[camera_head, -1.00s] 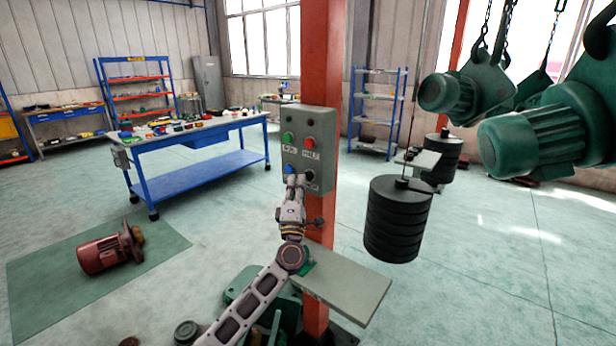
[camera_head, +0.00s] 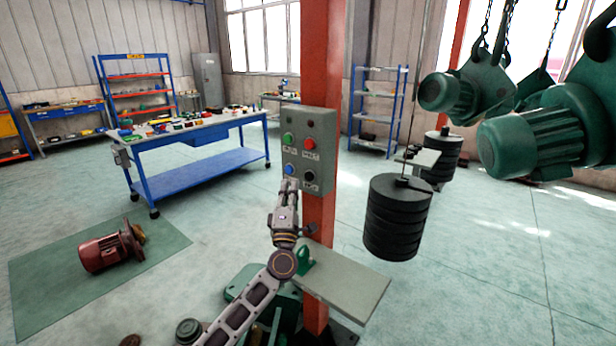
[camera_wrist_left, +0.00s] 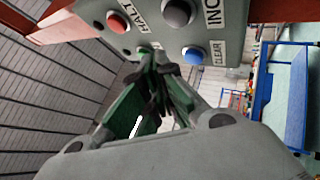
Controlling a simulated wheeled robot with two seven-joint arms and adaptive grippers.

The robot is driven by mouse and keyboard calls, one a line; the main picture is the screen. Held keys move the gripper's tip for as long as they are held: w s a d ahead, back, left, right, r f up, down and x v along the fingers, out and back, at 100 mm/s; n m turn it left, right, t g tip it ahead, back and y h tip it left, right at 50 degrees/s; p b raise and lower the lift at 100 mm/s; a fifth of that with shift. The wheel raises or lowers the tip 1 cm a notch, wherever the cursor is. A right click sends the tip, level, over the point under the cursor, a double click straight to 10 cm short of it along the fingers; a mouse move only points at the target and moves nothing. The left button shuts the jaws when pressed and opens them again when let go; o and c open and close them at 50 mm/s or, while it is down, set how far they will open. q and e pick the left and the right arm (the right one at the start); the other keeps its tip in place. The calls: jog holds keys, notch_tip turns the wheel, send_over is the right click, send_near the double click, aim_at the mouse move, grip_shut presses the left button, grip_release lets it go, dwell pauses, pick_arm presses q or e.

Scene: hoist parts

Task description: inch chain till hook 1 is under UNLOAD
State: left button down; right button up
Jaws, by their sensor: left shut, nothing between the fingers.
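A grey control box (camera_head: 308,150) on the orange column (camera_head: 322,60) carries a green, a red, a blue (camera_head: 289,169) and a black button (camera_head: 309,176). In the left wrist view the black button (camera_wrist_left: 178,12) sits by a partly cut-off label reading INC, the red one (camera_wrist_left: 118,22) by HALT, the blue one (camera_wrist_left: 193,53) by CLEAR. My left gripper (camera_head: 288,184) is shut and empty just below the blue button; its fingertips (camera_wrist_left: 158,64) appear apart from the box. Green hoists (camera_head: 545,130) hang from chains and dark hooks (camera_head: 482,52) at upper right. No UNLOAD sign is visible. My right gripper is out of view.
A stack of black weights (camera_head: 397,220) hangs right of the column. A grey shelf plate (camera_head: 345,278) juts out below the box. A blue workbench (camera_head: 195,180) stands behind left; a red motor (camera_head: 105,250) lies on a green mat (camera_head: 40,290).

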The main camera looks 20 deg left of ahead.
pick_arm(q)
jog(key=shift+s+a, duration=0.35)
jog(key=shift+s, duration=0.55)
dwell(0.4)
